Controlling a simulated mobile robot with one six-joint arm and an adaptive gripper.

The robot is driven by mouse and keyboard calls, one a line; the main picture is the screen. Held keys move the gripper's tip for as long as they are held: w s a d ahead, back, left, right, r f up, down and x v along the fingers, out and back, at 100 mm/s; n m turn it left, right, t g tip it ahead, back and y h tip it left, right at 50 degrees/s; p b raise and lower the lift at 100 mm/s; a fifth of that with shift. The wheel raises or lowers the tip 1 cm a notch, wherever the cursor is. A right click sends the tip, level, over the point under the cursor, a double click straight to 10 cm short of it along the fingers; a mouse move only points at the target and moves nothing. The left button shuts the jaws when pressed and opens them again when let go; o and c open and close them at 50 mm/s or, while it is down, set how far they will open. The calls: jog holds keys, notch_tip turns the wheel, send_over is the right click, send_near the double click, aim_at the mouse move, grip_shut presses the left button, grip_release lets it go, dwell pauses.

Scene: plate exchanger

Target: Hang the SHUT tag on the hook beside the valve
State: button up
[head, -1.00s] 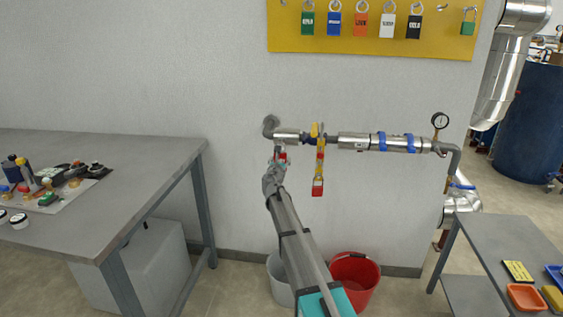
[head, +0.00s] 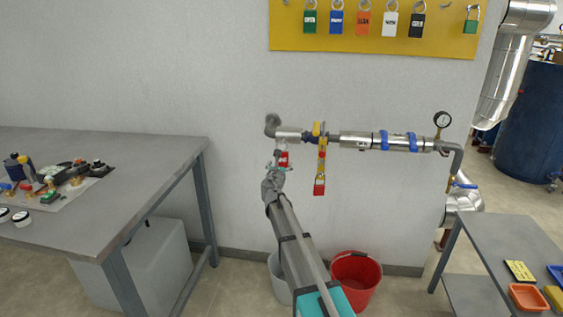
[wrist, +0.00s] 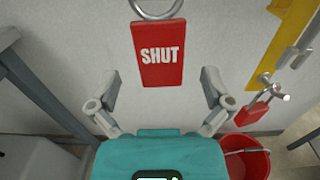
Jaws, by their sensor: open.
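The SHUT tag (wrist: 160,54) is a red plate with white lettering and a metal ring at its top. It hangs upright, face toward me, and its ring runs out of the wrist view's top edge. In the head view the tag (head: 283,158) hangs just under the pipe left of the valve (head: 318,130). What the ring hangs on cannot be made out. My gripper (head: 277,169) is open just below and in front of the tag. In the wrist view its fingers (wrist: 161,78) stand wide on both sides of the tag, apart from it.
A red padlock (head: 319,185) hangs from the valve, close right of my gripper; it also shows in the wrist view (wrist: 252,112). A red bucket (head: 356,280) stands below. A grey workbench (head: 130,170) is at left. Padlocks hang on a yellow board (head: 345,40) above.

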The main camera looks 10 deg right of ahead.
jog(key=v, duration=0.7)
jog(key=shift+s, duration=0.3)
jog(key=s+d+f+m+g+h, duration=0.1)
jog(key=s+d+f+m+g, duration=0.45)
jog(key=s+m, duration=0.4)
jog(key=s+d+f+m+g+h, duration=0.1)
jog(key=s+d+f+m+g, duration=0.3)
jog(key=s+f+m, duration=0.5)
jog(key=s+a+f+m+g+y, duration=0.2)
jog(key=s+a+m+g+y, duration=0.15)
jog(key=s+m, duration=0.45)
jog(key=s+a+f+m+g+y, duration=0.1)
jog(key=s+a+m+g+y, duration=0.25)
jog(key=s+m, duration=0.45)
notch_tip(320, 180, up, 21)
jog(key=s+n+p, duration=0.1)
jog(key=n+p, duration=0.1)
jog(key=p, duration=1.9)
jog(key=shift+s+d+f+g+y, duration=0.2)
jog(key=shift+s+d+g+y, duration=0.1)
jog(key=shift+s+d+g, duration=0.1)
